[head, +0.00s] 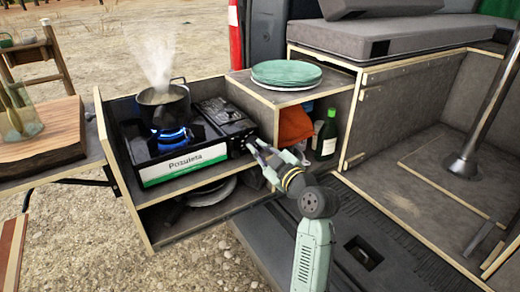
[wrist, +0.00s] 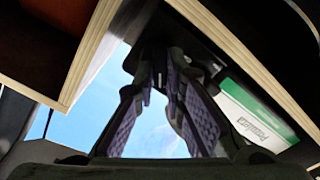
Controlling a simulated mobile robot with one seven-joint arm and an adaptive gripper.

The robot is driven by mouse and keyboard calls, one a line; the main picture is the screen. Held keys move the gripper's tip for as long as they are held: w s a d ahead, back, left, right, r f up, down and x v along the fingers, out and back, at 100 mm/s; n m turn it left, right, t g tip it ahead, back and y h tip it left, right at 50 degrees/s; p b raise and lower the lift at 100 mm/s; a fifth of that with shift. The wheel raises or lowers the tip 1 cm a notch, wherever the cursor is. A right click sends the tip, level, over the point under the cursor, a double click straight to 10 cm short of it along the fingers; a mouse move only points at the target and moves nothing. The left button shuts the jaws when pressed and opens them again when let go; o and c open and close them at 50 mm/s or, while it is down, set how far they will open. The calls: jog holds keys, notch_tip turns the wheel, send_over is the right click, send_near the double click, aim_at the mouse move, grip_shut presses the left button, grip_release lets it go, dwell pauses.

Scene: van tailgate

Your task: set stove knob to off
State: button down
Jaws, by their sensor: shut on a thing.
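The camp stove (head: 185,162) stands on the upper shelf of the pull-out kitchen box, with a white and green label on its front. A blue flame (head: 171,135) burns under a dark steaming pot (head: 163,104). My gripper (head: 250,146) is at the right end of the stove's front, where the stove knob (head: 237,147) is mostly hidden by the fingers. In the wrist view, the fingers (wrist: 165,80) come close together at the stove's dark front, beside its label (wrist: 257,115). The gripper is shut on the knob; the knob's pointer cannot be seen.
Stacked green plates (head: 286,73) lie on the cabinet top right of the stove. An orange cloth (head: 294,124) and a dark green bottle (head: 327,136) stand in the compartment below, close to my gripper. A wooden box edge (wrist: 92,50) is near in the wrist view.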

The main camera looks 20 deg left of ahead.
jog(key=shift+m, duration=0.4)
jog(key=m, duration=0.2)
jog(key=shift+m, duration=0.4)
jog(key=shift+w+m+p, duration=0.1)
jog(key=shift+m+p, duration=0.2)
jog(key=shift+m, duration=1.5)
jog(key=c, duration=1.7)
grip_release()
jog(key=shift+d, duration=0.1)
jog(key=shift+o, duration=0.2)
jog(key=v, duration=1.2)
